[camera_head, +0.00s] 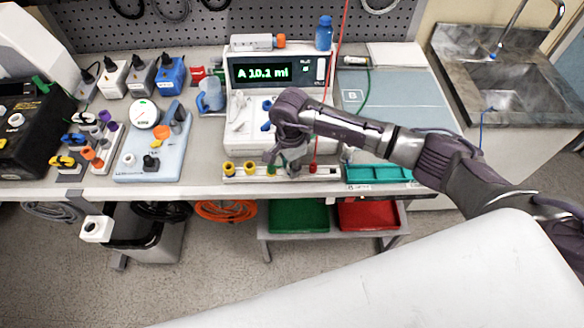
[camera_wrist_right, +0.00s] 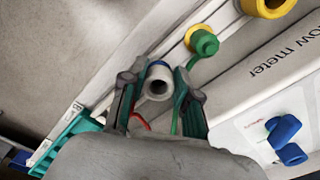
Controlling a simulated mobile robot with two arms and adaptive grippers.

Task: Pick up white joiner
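The white joiner (camera_wrist_right: 157,82), a short white tube with a dark round opening and some blue behind it, is between the two fingers of my right gripper (camera_wrist_right: 160,92) in the right wrist view. The fingertips flank it closely on both sides; I cannot tell whether they touch it. In the head view my right gripper (camera_head: 286,160) points down over the white connector rail (camera_head: 240,178) at the bench's front edge. There the gripper and arm hide most of the joiner. My left gripper is not in view.
Beside the joiner on the rail are a green connector (camera_wrist_right: 204,43) and yellow ones (camera_head: 229,168). The pump (camera_head: 240,132) with a lit display stands behind. A red line (camera_head: 341,45) hangs nearby. A teal tray (camera_head: 378,174) lies right of the rail.

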